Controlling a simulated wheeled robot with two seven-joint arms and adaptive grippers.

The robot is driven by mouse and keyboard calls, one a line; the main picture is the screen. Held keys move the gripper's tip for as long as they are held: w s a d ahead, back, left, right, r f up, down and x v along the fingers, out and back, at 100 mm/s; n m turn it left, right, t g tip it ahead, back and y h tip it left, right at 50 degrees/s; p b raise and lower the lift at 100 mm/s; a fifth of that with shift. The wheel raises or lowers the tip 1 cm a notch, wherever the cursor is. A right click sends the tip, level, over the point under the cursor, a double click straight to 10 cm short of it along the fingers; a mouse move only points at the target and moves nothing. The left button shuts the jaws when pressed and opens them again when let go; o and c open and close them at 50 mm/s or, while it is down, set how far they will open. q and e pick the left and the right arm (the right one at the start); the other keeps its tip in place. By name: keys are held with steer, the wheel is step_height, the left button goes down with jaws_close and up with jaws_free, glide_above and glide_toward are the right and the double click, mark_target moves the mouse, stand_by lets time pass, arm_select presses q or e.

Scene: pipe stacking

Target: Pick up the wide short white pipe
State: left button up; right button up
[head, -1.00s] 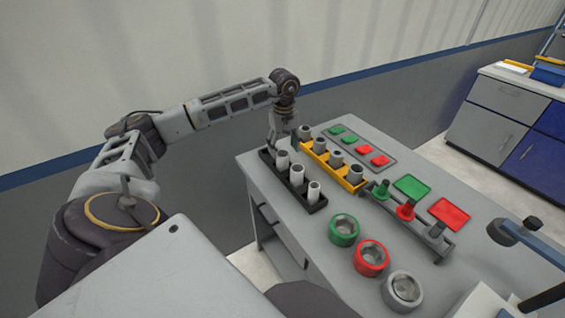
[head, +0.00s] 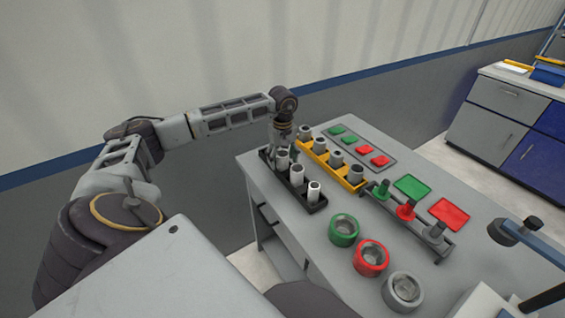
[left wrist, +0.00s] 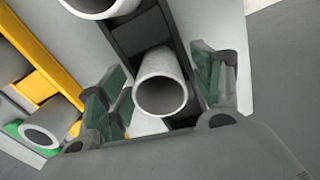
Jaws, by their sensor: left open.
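White pipes stand upright in a black rack (head: 316,208) in the head view, among them the nearest pipe (head: 314,191) and a middle pipe (head: 297,175). My left gripper (head: 282,151) is open and lowered at the rack's far end, partly hiding that end. In the left wrist view, its two green-padded fingers stand on either side of one white pipe (left wrist: 160,88), with gaps still visible between pads and pipe. Another white pipe (left wrist: 101,6) stands in the same rack at the top edge. Exact heights and widths are hard to compare. My right gripper is not seen.
A yellow rack (head: 330,165) of grey pipes runs close beside the black rack. Green, red and grey rings (head: 371,258) lie in front. A holder (head: 440,250) with coloured pegs and a panel of green and red pads are to the right.

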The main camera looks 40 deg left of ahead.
arm_select(q)
steer(key=c, duration=1.1)
steer(key=shift+r, duration=5.05)
